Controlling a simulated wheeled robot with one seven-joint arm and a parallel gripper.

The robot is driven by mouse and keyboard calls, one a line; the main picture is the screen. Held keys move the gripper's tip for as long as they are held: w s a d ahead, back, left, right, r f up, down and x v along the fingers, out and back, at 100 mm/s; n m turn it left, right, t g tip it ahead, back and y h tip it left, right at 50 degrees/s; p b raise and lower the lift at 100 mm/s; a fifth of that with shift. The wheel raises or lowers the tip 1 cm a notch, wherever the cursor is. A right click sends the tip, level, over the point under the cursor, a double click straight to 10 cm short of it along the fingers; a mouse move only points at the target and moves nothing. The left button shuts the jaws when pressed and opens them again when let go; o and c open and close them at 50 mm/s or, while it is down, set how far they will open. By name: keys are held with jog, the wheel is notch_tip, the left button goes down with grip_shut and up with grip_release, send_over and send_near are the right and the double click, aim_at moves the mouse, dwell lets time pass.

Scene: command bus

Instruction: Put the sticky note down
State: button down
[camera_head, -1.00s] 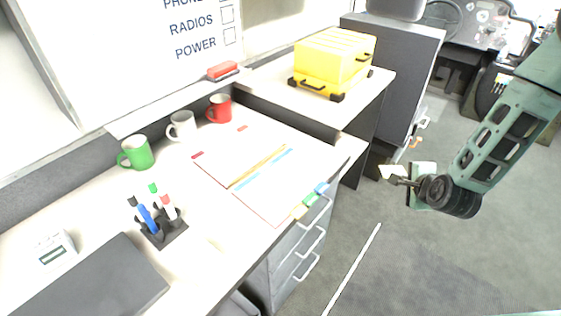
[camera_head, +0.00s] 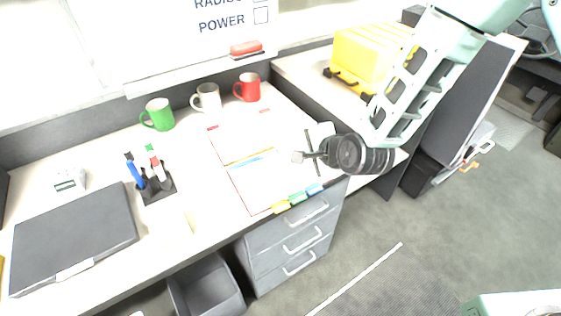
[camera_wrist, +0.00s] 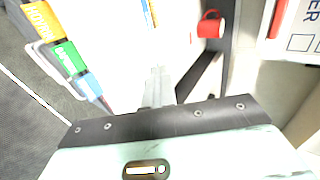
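My gripper (camera_head: 299,157) is above the right part of the open white binder (camera_head: 262,188) on the desk. In the wrist view its fingers (camera_wrist: 158,88) look close together, over a bright, washed-out surface. The pale yellow sticky note was between the fingertips one second ago. Its outline is now lost against the white, so I cannot make out its edges or whether it touches the paper. The binder's yellow, green and blue tabs (camera_head: 298,198) stick out over the desk's front edge and show large at the upper left of the wrist view (camera_wrist: 66,58).
A red mug (camera_head: 249,87), a white mug (camera_head: 207,97) and a green mug (camera_head: 159,114) stand behind the binder. A marker holder (camera_head: 157,190) and a dark laptop (camera_head: 75,238) are left. A yellow case (camera_head: 366,57) sits on the raised right counter.

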jog(key=a, duration=0.2)
send_over(295, 185)
notch_tip(295, 185, down, 4)
jog(key=shift+f+p, duration=0.2)
jog(key=shift+p, duration=0.1)
jog(key=shift+f, duration=2.55)
